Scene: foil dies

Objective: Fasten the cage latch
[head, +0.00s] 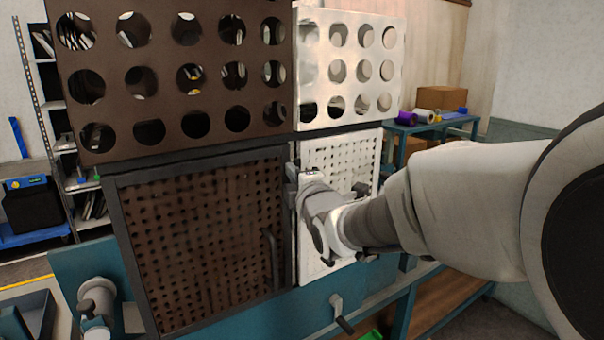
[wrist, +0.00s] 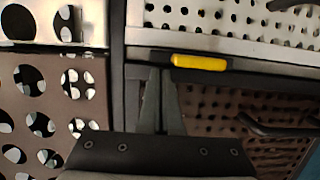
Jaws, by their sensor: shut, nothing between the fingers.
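The cage door (head: 200,240) is a dark-framed brown perforated panel with a bar handle (head: 271,258) near its right edge. The door looks shut, flush with its frame. My gripper (head: 294,180) is at the door's upper right edge, beside the white side panel. In the wrist view my gripper's fingers (wrist: 162,70) are together and empty, with their tips near the dark frame. A yellow piece (wrist: 200,62), apparently the latch's grip, lies just right of the tips. I cannot tell whether they touch. My gripper and arm hide the latch in the head view.
A brown panel with large round holes (head: 165,85) and a white one (head: 350,70) stand above the door. A blue bench (head: 408,128) with spools is at the back right. A small lever (head: 341,312) sticks out below the cage.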

